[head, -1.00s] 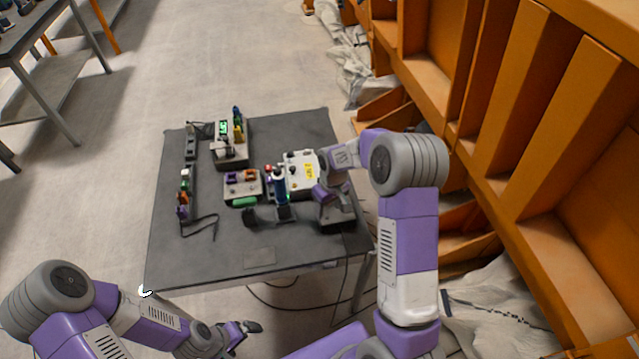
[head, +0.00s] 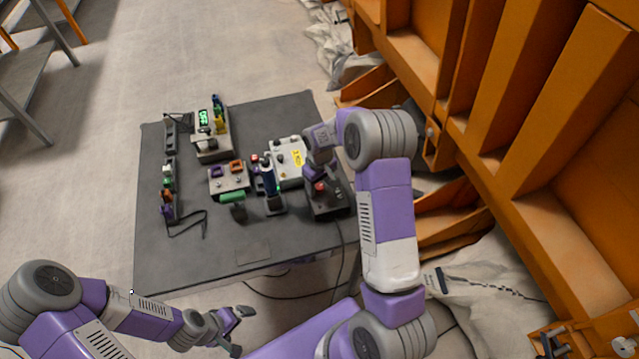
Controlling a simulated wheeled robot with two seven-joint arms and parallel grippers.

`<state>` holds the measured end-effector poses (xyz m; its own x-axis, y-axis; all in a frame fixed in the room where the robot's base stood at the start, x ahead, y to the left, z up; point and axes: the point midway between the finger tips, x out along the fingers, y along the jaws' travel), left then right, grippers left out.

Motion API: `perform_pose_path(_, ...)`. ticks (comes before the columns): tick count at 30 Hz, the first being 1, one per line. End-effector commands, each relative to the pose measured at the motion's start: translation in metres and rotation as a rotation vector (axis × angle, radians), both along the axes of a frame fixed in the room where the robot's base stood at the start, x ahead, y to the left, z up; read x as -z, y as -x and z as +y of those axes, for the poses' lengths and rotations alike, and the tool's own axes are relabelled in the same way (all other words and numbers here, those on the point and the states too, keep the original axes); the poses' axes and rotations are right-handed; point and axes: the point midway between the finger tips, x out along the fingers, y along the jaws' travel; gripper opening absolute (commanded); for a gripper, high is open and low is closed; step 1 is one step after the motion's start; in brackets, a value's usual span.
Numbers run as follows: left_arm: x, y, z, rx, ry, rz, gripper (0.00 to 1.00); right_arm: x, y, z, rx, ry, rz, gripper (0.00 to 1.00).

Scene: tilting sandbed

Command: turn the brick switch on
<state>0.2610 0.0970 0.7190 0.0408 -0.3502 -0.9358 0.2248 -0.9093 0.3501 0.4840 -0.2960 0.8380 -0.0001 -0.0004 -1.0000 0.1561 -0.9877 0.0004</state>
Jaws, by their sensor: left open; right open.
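A dark box with a red switch (head: 320,187) on its top, which looks like the brick (head: 334,204), sits at the right front of the grey table. A cable runs from it over the front edge. My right gripper (head: 312,174) is open just behind and above the red switch. I cannot tell whether it touches the box, and its fingertips are partly hidden. The switch's position is too small to read. My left gripper (head: 241,331) is open and empty, in front of the table's front edge, away from the brick.
A light box with a yellow label (head: 287,163) stands behind the brick, and a blue-topped upright thing (head: 268,178) to its left. A small panel (head: 229,181), a device with a green display (head: 211,143) and a strip (head: 168,185) lie farther left. The table's (head: 230,252) front is mostly clear.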

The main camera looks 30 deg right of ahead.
Motion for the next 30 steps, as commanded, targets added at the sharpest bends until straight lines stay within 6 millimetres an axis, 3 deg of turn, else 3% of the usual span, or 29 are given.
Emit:
perform_pose_path(2, -0.0001, 0.0, -0.0001, 0.0, 0.0, 0.0, 1.0, -0.0002, 0.0, 0.0, 0.0, 0.0, 0.0, 0.59)
perform_pose_path(13, -0.0001, 0.0, -0.0001, 0.0, 0.0, 0.0, 1.0, -0.0003, 0.0, 0.0002, 0.0, 0.0, 0.0, 0.04)
perform_pose_path(23, 0.0002, 0.0, -0.0001, 0.0, 0.0, 0.0, 1.0, -0.0004, -0.0001, 0.0005, 0.046, -0.001, 0.0, 0.03)
perform_pose_path(30, 0.0006, -0.0001, 0.0, 0.0, 0.0, 0.0, 1.0, -0.0006, -0.0004, 0.0006, 0.191, 0.0, -0.001, 0.03)
